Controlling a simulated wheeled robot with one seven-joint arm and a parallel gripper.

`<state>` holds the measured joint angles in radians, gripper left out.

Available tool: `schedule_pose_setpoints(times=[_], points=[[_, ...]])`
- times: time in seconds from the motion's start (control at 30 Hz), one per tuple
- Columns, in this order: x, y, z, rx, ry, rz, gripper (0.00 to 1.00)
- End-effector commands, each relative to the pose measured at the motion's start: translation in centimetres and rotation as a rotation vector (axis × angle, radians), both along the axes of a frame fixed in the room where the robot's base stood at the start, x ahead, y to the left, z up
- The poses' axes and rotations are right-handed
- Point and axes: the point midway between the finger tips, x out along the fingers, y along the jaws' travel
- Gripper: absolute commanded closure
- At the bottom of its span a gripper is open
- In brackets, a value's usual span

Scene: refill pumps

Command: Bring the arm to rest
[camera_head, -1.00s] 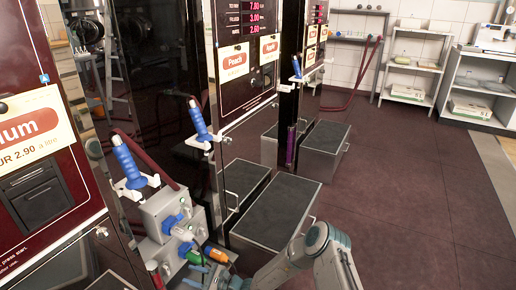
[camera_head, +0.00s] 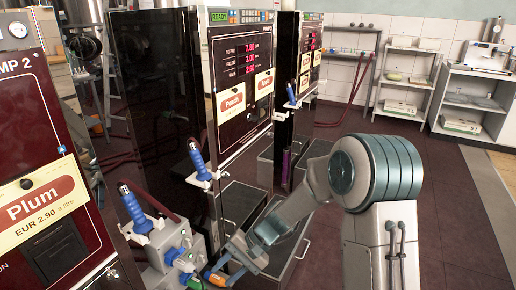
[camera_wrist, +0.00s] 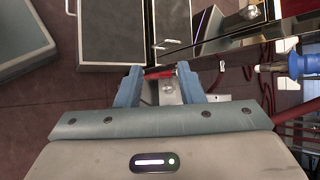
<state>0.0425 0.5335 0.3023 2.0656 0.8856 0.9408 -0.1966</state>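My arm comes in from the right in the head view, bent at a large grey-teal joint, and reaches down to the left. My gripper (camera_head: 232,266) is beside a grey box with coloured connectors, partly hidden by the frame's lower edge. In the wrist view my gripper (camera_wrist: 160,86) shows two blue fingers standing apart. A red part (camera_wrist: 160,74) and grey metal show beyond the gap between them; nothing is clearly gripped.
The grey connector box (camera_head: 168,250) has an orange part (camera_head: 215,279) close to my gripper. Dark-topped steps (camera_head: 240,203) stand below. Open floor (camera_head: 455,215) lies right.

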Motion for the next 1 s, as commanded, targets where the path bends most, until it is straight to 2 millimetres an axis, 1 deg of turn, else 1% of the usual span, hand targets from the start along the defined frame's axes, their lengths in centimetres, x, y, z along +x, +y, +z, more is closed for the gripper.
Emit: schedule_pose_setpoints(times=[0.03,0.1,0.37,0.4,0.6,0.8,0.9,1.0], points=[[-0.5,-1.2,2.5,-0.043,-0.042,0.019,0.65],[-1.3,-2.9,4.6,-0.102,-0.092,0.046,0.65],[-4.5,-9.3,12.2,-0.317,-0.267,0.112,0.65],[-5.1,-10.3,13.4,-0.35,-0.295,0.119,0.65],[-7.9,-15.1,18.8,-0.51,-0.423,0.137,0.65],[-11.0,-19.5,23.5,-0.654,-0.541,0.138,0.65],[-12.3,-21.2,25.1,-0.709,-0.585,0.133,0.65],[-13.1,-22.3,26.0,-0.746,-0.616,0.131,0.65]])
